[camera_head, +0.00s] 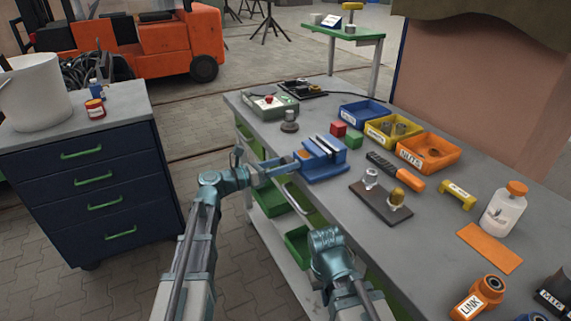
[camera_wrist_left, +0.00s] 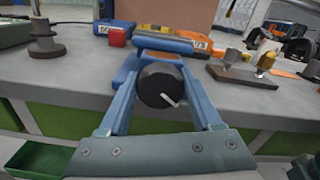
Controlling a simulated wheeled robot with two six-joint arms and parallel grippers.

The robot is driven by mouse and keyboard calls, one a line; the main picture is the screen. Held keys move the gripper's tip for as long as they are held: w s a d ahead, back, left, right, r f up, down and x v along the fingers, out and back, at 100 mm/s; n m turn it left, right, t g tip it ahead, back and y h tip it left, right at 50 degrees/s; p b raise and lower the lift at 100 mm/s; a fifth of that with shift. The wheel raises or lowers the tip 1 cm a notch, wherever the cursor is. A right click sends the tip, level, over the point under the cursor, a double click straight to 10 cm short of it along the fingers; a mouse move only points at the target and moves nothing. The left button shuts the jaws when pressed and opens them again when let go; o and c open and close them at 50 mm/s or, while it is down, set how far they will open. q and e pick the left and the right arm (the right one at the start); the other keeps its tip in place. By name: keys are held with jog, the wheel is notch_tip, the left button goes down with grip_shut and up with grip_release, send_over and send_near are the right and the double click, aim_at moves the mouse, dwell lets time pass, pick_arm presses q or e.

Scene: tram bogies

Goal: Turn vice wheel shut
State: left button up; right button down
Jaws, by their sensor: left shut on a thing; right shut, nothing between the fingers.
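A blue bench vice (camera_head: 324,166) stands at the left edge of the grey workbench, with two upright jaws. In the left wrist view its round black wheel (camera_wrist_left: 160,86) with a pale mark faces me, and the blue vice body (camera_wrist_left: 170,45) is behind it. My left gripper (camera_head: 288,166) reaches the vice from the left; its fingers (camera_wrist_left: 161,82) stand on both sides of the wheel, shut on it. The wheel is mostly hidden by the gripper in the head view. My right gripper (camera_head: 327,238) is shut and empty, low in front of the bench edge.
On the workbench (camera_head: 300,121) are a red block (camera_head: 338,129), a green block (camera_head: 354,140), a blue bin (camera_head: 364,112), yellow and orange bins, and a dark plate with fittings (camera_head: 380,203). A round grey stand (camera_head: 290,122) is behind the vice. A drawer cabinet (camera_head: 100,185) stands left.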

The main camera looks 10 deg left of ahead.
pick_arm(q)
jog(key=shift+m, duration=0.3)
jog(key=shift+s+d+m, duration=0.1)
jog(key=shift+s+m, duration=0.05)
jog(key=shift+m, duration=2.95)
jog(key=o, duration=1.4)
jog(key=v, duration=1.4)
